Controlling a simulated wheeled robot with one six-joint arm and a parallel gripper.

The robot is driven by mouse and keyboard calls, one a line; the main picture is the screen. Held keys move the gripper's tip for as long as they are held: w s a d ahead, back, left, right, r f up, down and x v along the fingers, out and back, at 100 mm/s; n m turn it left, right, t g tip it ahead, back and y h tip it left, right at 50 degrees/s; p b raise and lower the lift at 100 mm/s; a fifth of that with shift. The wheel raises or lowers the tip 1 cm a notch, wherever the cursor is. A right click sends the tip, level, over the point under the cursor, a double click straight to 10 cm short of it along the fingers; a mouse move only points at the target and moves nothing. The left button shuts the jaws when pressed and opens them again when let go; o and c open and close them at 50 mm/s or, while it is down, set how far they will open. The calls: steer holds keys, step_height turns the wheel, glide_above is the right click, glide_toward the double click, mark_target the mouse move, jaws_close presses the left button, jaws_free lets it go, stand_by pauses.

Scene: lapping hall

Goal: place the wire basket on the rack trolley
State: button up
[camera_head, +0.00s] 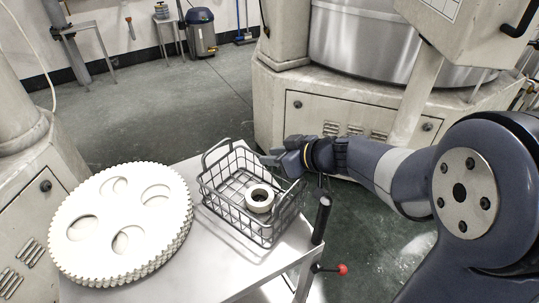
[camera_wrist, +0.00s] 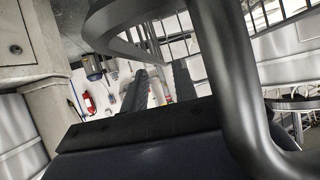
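The grey wire basket (camera_head: 237,218) stands upright on a pale metal top, with raised handles at its ends. A cream ring or roll (camera_head: 259,199) lies inside it. My gripper (camera_head: 271,160) is at the basket's back right side, close to the rim. In the wrist view my gripper (camera_wrist: 160,82) has its two dark fingers apart with nothing seen between them. A thick grey bar of the basket (camera_wrist: 232,80) crosses close in front of the camera there. Whether the fingers touch the basket cannot be told. I cannot identify a separate rack trolley.
The metal top (camera_head: 190,275) also carries a stack of white toothed discs (camera_head: 122,222) left of the basket. A black upright grip (camera_head: 321,220) and red-knobbed lever (camera_head: 342,269) stand at its right edge. A large machine (camera_head: 340,110) is behind; floor (camera_head: 180,110) is open at back left.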

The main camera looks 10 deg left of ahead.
steer(key=v, duration=1)
steer(key=shift+s+d, duration=0.2)
steer(key=shift+d, duration=0.05)
